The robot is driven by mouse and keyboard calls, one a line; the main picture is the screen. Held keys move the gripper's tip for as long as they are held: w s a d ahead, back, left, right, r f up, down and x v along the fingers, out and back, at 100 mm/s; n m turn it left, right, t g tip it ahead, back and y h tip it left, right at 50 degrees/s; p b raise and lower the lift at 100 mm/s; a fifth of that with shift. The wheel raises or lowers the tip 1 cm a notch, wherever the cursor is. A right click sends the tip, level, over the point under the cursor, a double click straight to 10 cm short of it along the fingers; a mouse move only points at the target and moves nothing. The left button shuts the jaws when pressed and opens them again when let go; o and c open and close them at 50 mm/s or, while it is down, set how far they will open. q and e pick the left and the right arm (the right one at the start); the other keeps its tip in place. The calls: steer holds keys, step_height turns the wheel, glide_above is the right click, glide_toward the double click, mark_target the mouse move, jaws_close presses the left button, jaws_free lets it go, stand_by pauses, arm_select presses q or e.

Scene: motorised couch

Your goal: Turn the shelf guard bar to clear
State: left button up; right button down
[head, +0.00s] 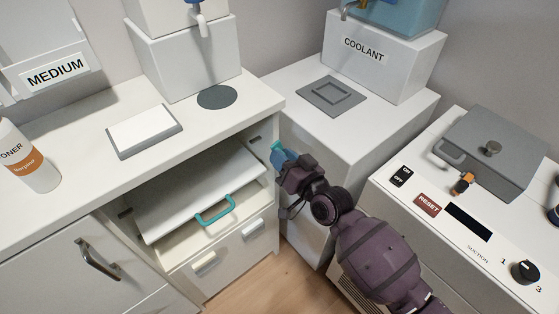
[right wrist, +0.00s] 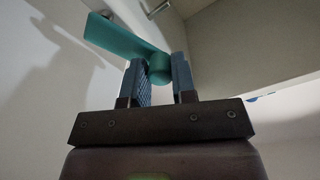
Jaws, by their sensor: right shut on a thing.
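My right gripper (head: 284,158) is at the right front edge of the open cabinet bay, beside its side panel. In the right wrist view its two blue fingers (right wrist: 161,80) are shut on the rounded end of a teal bar (right wrist: 122,38), which looks like the guard bar. The flat part of the bar reaches up and left from the fingers. In the head view only a small teal piece of the bar (head: 276,145) shows at the fingertips; the gripper hides the rest. A white shelf (head: 190,185) with a teal handle (head: 215,212) sits in the bay. My left gripper is not in view.
A drawer front (head: 232,245) is below the bay, and a cabinet door with a metal handle (head: 98,258) is at left. The coolant cabinet (head: 330,145) stands close behind my right gripper. The suction console (head: 470,225) is to the right.

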steer(key=m, duration=0.1)
steer(key=w+d+m, duration=0.1)
steer(key=m, duration=0.1)
steer(key=shift+w+d+r+m, duration=0.15)
steer(key=shift+d+m, duration=0.15)
stand_by(0.4)
steer(key=c, duration=0.9)
jaws_free()
steer(key=shift+c, duration=0.2)
